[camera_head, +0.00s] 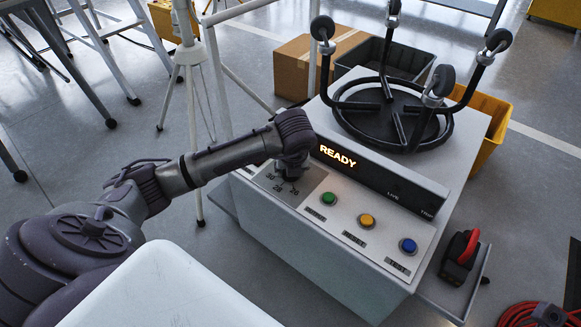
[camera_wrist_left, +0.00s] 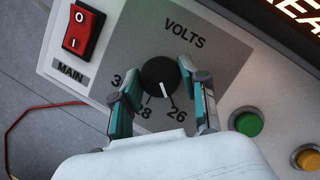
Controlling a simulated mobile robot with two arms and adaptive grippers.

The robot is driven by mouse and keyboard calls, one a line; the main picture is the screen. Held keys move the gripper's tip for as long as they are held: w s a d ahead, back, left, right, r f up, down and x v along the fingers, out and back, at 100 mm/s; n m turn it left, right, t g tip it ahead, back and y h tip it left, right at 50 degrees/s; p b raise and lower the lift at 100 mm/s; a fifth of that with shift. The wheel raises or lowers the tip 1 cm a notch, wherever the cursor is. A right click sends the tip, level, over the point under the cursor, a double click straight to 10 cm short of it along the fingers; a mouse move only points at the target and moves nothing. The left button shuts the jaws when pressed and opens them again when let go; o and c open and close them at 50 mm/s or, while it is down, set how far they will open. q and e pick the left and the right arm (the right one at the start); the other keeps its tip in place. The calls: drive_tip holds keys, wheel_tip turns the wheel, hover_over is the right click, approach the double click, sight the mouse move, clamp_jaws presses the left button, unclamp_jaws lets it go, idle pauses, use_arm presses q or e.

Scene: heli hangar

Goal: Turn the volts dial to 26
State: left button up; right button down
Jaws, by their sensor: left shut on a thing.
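The black volts dial (camera_wrist_left: 160,77) sits on a grey plate marked VOLTS in the left wrist view. Its white pointer line points down and slightly right, toward the printed 26. The 28 is to the left of the 26, and a partly hidden 3 shows behind a finger. My left gripper (camera_wrist_left: 159,76) has its teal-padded fingers on either side of the dial and is shut on it. In the head view my left gripper (camera_head: 291,172) covers the dial at the left end of the console (camera_head: 325,285). My right gripper is not in view.
A red MAIN rocker switch (camera_wrist_left: 83,30) is left of the dial. Green (camera_head: 328,198), yellow (camera_head: 367,220) and blue (camera_head: 408,245) buttons line the panel to the right. A display (camera_head: 375,178) reads READY. A black wheeled ring frame (camera_head: 392,115) stands on the console top.

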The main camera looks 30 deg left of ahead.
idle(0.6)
use_arm(q)
drive_tip(key=o, duration=1.1)
drive_tip(key=shift+o, duration=0.2)
drive_tip(key=v, duration=1.2)
drive_tip(key=shift+w+d, duration=0.15)
